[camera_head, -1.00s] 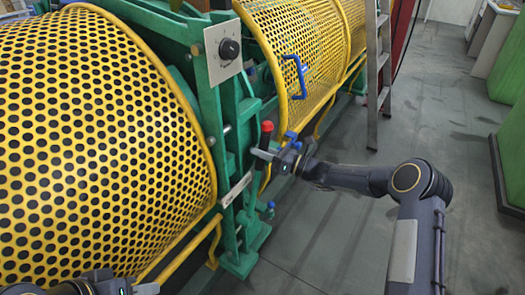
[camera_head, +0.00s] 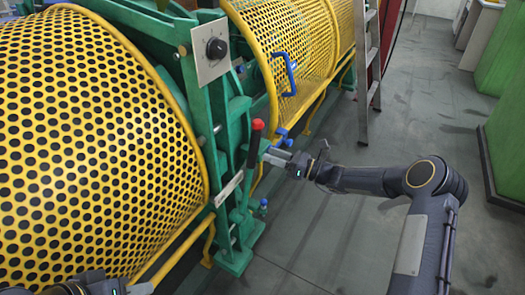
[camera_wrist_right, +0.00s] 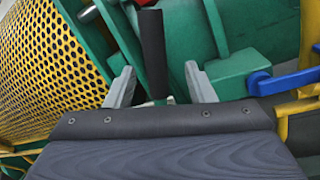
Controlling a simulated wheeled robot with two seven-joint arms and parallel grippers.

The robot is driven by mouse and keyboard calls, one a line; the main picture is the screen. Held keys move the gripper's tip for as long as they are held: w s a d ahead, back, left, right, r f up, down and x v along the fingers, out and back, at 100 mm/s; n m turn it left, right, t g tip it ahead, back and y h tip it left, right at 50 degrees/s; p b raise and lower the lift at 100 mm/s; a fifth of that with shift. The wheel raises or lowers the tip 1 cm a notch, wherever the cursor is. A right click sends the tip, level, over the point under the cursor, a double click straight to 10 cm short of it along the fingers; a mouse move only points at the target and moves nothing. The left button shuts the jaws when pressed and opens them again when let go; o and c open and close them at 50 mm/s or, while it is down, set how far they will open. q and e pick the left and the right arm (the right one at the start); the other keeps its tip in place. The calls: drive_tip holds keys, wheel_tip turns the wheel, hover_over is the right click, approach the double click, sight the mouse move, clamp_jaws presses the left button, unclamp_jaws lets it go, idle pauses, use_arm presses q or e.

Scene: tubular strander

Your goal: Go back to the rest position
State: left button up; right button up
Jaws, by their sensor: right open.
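My right gripper (camera_head: 274,158) is open, just right of the lever, with its arm coming in from the right. The lever has a red top (camera_head: 257,125) and a dark shaft (camera_head: 253,151), and stands roughly upright beside the green machine frame. In the right wrist view, the lever's black shaft (camera_wrist_right: 152,50) shows in the gap between the two spread fingertips (camera_wrist_right: 160,88). It appears to lie beyond them, with nothing gripped. My left gripper (camera_head: 138,289) shows only in part at the bottom left edge; its jaws cannot be made out.
A yellow perforated guard (camera_head: 90,150) fills the left. A second guard (camera_head: 290,45) with a blue handle (camera_head: 291,74) stands behind. A panel with a black knob (camera_head: 216,48) is on the green frame (camera_head: 205,115). A ladder (camera_head: 368,70) stands behind. Grey floor (camera_head: 430,110) is open at right.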

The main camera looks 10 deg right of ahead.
drive_tip(key=shift+s+d+f, duration=0.1)
drive_tip(key=shift+s+d, duration=0.2)
drive_tip(key=shift+d, duration=0.2)
